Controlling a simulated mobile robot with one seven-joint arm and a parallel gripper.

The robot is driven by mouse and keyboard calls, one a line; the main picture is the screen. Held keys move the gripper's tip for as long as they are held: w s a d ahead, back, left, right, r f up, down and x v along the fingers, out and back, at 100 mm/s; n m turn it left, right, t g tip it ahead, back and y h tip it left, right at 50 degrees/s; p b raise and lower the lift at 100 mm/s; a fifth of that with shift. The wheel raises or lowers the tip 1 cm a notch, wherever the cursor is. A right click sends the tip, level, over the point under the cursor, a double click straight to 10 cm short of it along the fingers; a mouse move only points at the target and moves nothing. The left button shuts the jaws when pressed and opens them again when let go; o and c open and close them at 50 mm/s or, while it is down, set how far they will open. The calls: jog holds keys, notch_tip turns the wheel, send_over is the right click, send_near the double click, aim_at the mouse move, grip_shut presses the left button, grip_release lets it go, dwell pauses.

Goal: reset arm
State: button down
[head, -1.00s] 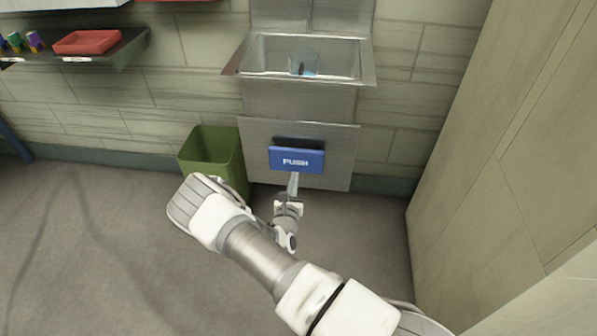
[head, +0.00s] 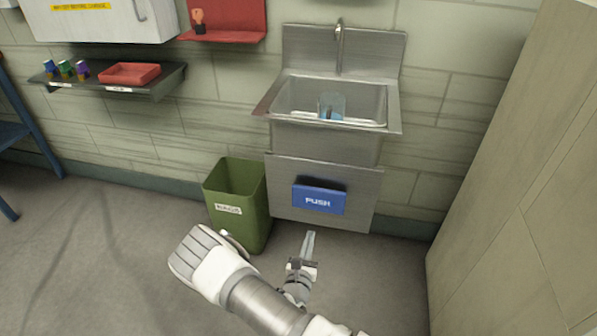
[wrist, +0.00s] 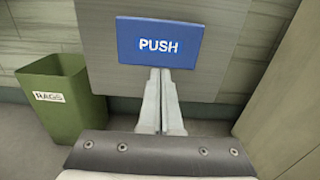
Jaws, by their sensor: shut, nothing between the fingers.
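My gripper (head: 309,244) is shut and empty, low in front of the sink's metal front panel. In the wrist view, my gripper (wrist: 159,75) has its two fingers together, with their tips just below the blue PUSH plate (wrist: 160,42) in the picture.
A green bin labelled RAGS (head: 237,207) stands left of the panel, close to my arm. The metal sink (head: 392,110) holds a clear bluish container (head: 332,106). A shelf (head: 160,84) bears a red tray (head: 131,74). A tall wall or cabinet (head: 530,170) bounds the right.

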jog(key=s+d+r+m+g+h, duration=0.1)
jog(key=d+r+m+g+h, duration=0.25)
jog(key=r+m, duration=0.35)
jog(key=d+r+m+g+h, duration=0.3)
jog(key=d+r+m+h, duration=0.2)
jog(key=r, duration=0.3)
jog(key=s+d+r+m+g+y, duration=0.3)
jog(key=s+d+r+m+g, duration=0.3)
jog(key=s+r+m+g, duration=0.55)
jog(key=s+a+r+m+t+y, duration=0.3)
jog(key=s+a+r+m+y, duration=0.15)
jog(key=s+r+y, duration=0.2)
jog(key=s+a+r+m+t+y, duration=0.3)
jog(key=s+a+r+m+y, duration=0.15)
jog(key=s+r, duration=0.35)
notch_tip(320, 180, up, 19)
jog(key=p, duration=1.9)
jog(key=shift+s+a+r+t, duration=0.15)
jog(key=shift+a+t, duration=0.05)
jog(key=shift+t, duration=0.1)
